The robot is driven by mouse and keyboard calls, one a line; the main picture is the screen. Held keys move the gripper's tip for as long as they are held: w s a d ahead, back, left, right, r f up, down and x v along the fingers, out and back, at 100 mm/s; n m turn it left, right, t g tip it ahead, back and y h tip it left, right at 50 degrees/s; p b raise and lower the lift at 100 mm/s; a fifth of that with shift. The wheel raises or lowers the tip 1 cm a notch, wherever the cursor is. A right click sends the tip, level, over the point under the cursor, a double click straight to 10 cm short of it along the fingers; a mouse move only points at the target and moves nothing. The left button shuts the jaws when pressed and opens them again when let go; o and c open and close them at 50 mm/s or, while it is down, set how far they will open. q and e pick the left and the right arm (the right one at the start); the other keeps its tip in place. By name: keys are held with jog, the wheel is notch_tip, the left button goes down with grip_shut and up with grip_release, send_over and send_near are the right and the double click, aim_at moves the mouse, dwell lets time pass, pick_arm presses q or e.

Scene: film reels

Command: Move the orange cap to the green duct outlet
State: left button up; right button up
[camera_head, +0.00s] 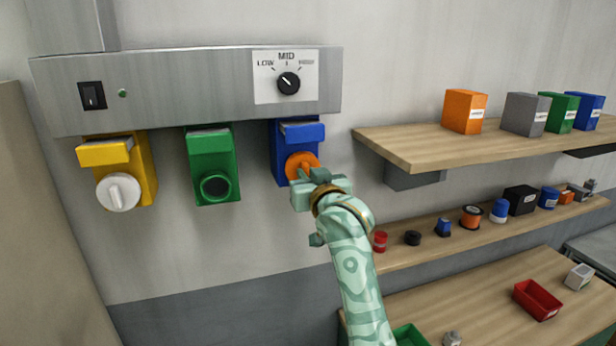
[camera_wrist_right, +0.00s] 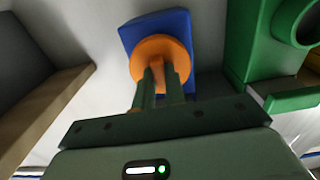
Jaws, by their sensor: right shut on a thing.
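The orange cap (camera_head: 301,165) sits at the blue duct outlet (camera_head: 283,157), on the lower front of it. My right gripper (camera_head: 304,181) is shut on the cap. In the right wrist view the two fingers (camera_wrist_right: 160,85) meet the cap (camera_wrist_right: 160,60), with the blue outlet (camera_wrist_right: 155,28) behind it. Whether the cap is still seated on the outlet cannot be told. The green duct outlet (camera_head: 211,163) is left of it, with an open dark round mouth; it also shows in the right wrist view (camera_wrist_right: 250,45). My left gripper is not in view.
A yellow outlet (camera_head: 140,165) with a white cap (camera_head: 118,192) is at the far left. A metal panel (camera_head: 190,85) with a switch and a dial runs above the outlets. Wooden shelves (camera_head: 420,155) with boxes and small parts stand to the right. The wall below the green outlet is clear.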

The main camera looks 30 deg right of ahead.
jog(key=shift+s, duration=0.1)
jog(key=v, duration=0.6)
jog(key=shift+s, duration=0.4)
dwell(0.5)
jog(key=shift+a+r, duration=0.1)
dwell(1.4)
